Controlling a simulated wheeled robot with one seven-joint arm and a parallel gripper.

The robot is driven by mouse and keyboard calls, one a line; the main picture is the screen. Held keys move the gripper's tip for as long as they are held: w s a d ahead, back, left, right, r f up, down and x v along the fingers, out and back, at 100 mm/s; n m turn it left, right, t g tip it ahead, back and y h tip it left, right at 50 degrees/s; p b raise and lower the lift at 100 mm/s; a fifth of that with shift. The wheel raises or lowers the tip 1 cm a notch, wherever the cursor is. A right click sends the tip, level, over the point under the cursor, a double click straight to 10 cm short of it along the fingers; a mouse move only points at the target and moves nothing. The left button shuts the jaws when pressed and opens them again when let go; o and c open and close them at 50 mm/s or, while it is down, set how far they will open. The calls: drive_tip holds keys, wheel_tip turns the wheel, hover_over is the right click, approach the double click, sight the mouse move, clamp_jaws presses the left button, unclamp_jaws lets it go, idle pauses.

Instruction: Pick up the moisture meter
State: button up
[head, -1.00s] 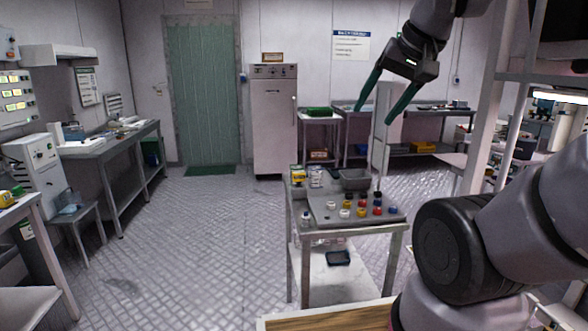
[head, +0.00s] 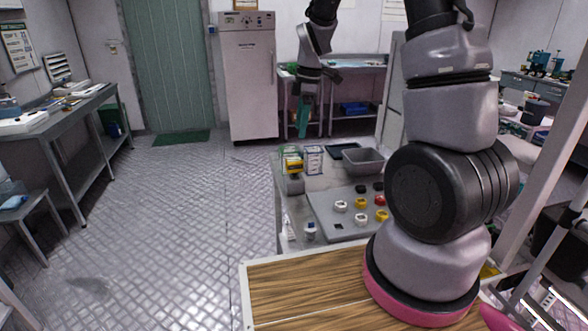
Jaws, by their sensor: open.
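I cannot pick out the moisture meter for certain. A small yellow and dark item (head: 291,161) stands at the back left of the grey cart (head: 290,207), beside a white and blue box (head: 313,160). It is too small to tell whether it is the meter. My gripper (head: 303,130) hangs with its green fingers pointing down, above and beyond the cart's back left in the picture. The fingers are seen nearly edge-on, open, with nothing visible between them. My arm hides the right part of the cart.
A grey tray (head: 363,161) and a grey board (head: 325,215) with several small coloured caps lie on the cart. A pale cabinet (head: 248,85) stands behind, and a dark bench (head: 65,150) is on the left. The patterned floor (head: 200,215) is clear.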

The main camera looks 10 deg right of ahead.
sight(295, 159)
drive_tip(key=shift+n, duration=0.6)
drive_tip(key=f, duration=0.7)
drive_tip(key=shift+w+a+f, duration=0.2)
drive_tip(key=shift+w+a, duration=0.05)
drive_tip(key=shift+a, duration=0.15)
drive_tip(key=shift+a+f, duration=0.15)
drive_tip(key=shift+f, duration=0.75)
drive_tip(key=shift+a+f, duration=0.2)
drive_tip(key=shift+f, duration=0.75)
drive_tip(key=shift+a+f, duration=0.15)
drive_tip(key=shift+f, duration=0.75)
clamp_jaws()
